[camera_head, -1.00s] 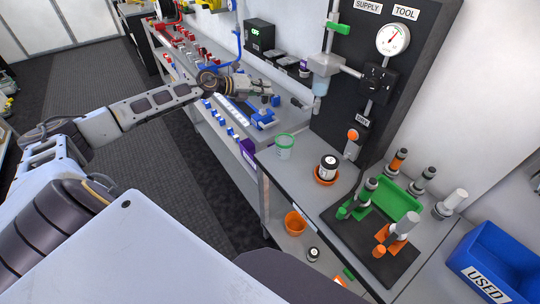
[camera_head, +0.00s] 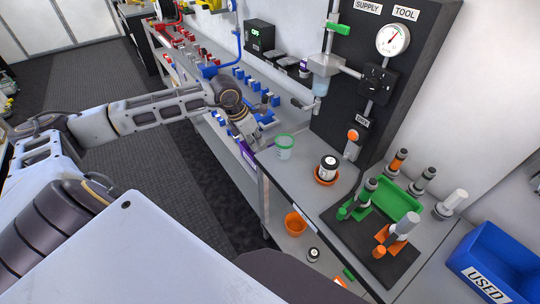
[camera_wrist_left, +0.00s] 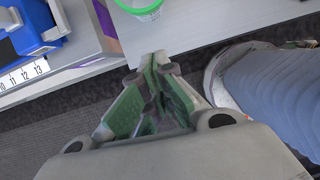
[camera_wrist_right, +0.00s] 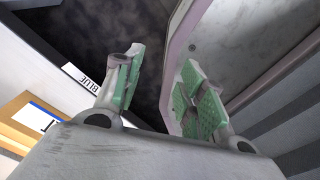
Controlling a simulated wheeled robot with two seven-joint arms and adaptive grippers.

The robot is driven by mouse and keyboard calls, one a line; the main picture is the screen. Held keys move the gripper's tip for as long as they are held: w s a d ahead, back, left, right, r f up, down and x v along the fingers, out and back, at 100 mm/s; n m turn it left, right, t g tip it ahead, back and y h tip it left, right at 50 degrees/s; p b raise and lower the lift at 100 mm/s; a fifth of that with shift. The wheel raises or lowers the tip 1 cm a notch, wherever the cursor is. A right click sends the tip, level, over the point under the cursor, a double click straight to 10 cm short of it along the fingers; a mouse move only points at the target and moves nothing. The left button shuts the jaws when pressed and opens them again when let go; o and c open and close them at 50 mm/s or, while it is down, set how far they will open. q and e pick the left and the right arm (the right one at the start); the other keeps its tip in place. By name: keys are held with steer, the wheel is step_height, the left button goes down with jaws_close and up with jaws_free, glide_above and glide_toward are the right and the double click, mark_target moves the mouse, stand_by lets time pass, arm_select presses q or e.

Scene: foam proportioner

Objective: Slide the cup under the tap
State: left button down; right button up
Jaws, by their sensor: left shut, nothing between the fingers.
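The cup (camera_head: 284,148) is pale and translucent with a green rim. It stands upright on the grey bench top, near its left edge. The tap (camera_head: 320,86) projects from the black panel behind it, above and to the right of the cup. My left gripper (camera_head: 252,146) is shut and empty, just left of the cup and apart from it. In the left wrist view, the closed fingertips (camera_wrist_left: 155,60) point toward the cup (camera_wrist_left: 140,8), which is cut off by the top edge. My right gripper (camera_wrist_right: 160,75) is open and empty in its wrist view, away from the bench.
A black-and-white jar (camera_head: 328,163) in an orange dish stands right of the cup. Green and orange holders with tools (camera_head: 385,215) stand on a dark mat. A blue bin (camera_head: 495,262) is at right. Bare bench lies between cup and panel.

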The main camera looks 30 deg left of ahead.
arm_select(q)
steer(key=s, duration=0.1)
glide_toward(272, 160)
steer(key=shift+s+f, duration=1.25)
steer(key=f, duration=0.1)
steer(key=w+f+p, duration=0.1)
steer(key=f, duration=0.1)
steer(key=shift+a+f+y, duration=0.1)
steer(key=shift+f+y, duration=0.05)
steer(key=shift+y, duration=0.25)
steer(key=shift+w+d+p, duration=0.2)
steer(key=shift+w+d, duration=0.05)
steer(key=shift+w, duration=0.35)
steer(key=shift+w+d+p, duration=0.2)
steer(key=shift+w+d, duration=0.1)
steer(key=shift+w, duration=0.25)
steer(key=shift+w+d, duration=0.15)
steer(key=shift+w, duration=0.25)
steer(key=shift+w+d, duration=0.15)
steer(key=shift+w, duration=0.05)
arm_select(e)
steer(key=a+r, duration=0.2)
steer(key=a, duration=0.1)
steer(key=shift+s, duration=0.1)
steer(key=shift+d, duration=0.25)
